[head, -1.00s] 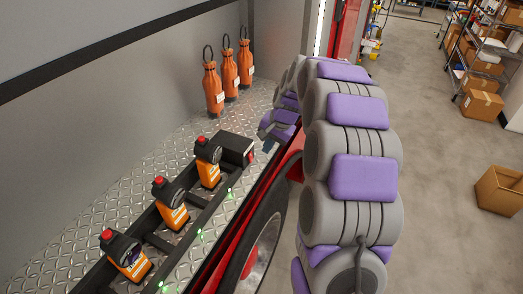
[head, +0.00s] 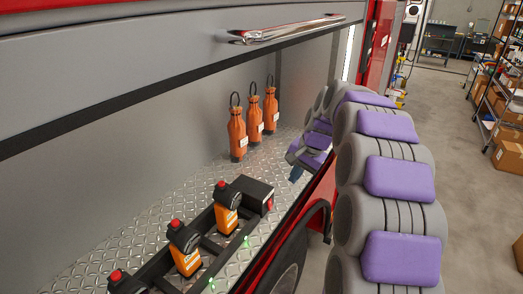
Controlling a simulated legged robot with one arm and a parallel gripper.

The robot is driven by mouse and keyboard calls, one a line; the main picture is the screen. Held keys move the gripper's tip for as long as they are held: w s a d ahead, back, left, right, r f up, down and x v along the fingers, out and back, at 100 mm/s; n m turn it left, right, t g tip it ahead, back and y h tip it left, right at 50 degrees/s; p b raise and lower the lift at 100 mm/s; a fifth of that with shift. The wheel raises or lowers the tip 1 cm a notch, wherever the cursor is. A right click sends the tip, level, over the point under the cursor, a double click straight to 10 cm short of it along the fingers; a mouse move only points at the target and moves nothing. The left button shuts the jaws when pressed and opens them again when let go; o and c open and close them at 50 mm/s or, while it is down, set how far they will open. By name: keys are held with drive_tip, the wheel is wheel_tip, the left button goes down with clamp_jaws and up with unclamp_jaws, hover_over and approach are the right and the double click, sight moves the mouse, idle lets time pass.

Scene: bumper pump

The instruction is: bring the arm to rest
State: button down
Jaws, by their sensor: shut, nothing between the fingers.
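My arm, grey with purple pads, runs up the right side of the head view and bends back at the top towards the truck compartment. My gripper (head: 296,174) is at the arm's far end, small and partly hidden by my own arm links. It is shut and empty, over the front edge of the metal compartment floor (head: 150,222). It is apart from the orange bottles (head: 237,135), which stand upright to its left.
Orange, black-topped devices (head: 227,204) stand in a black rack with green lights and a black box (head: 252,190). A chrome handle (head: 290,30) hangs above. A tyre (head: 285,262) is below. Shelves with boxes (head: 507,105) stand right; the floor (head: 455,130) between is open.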

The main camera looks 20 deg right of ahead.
drive_tip(key=s+a+f+n+g+b, duration=0.1)
drive_tip(key=s+a+f+n+b, duration=0.1)
drive_tip(key=s+a+f+b, duration=0.4)
drive_tip(key=s+a+f+n+g+b, duration=0.1)
drive_tip(key=s+a+f+n+b, duration=0.15)
drive_tip(key=s+a, duration=0.6)
drive_tip(key=s+a+f+n+g+b, duration=0.1)
drive_tip(key=s+f+n+b, duration=0.1)
drive_tip(key=s, duration=0.6)
drive_tip(key=s+a+f+n+h+b, duration=0.1)
drive_tip(key=s+f+n+b, duration=0.1)
drive_tip(key=s+f+b, duration=0.2)
drive_tip(key=s+a+f+n+g+h+b, duration=0.1)
drive_tip(key=s+a+f+n+b, duration=0.1)
drive_tip(key=s+f, duration=0.6)
drive_tip(key=s+b, duration=0.1)
drive_tip(key=s, duration=0.3)
drive_tip(key=shift+g, duration=0.3)
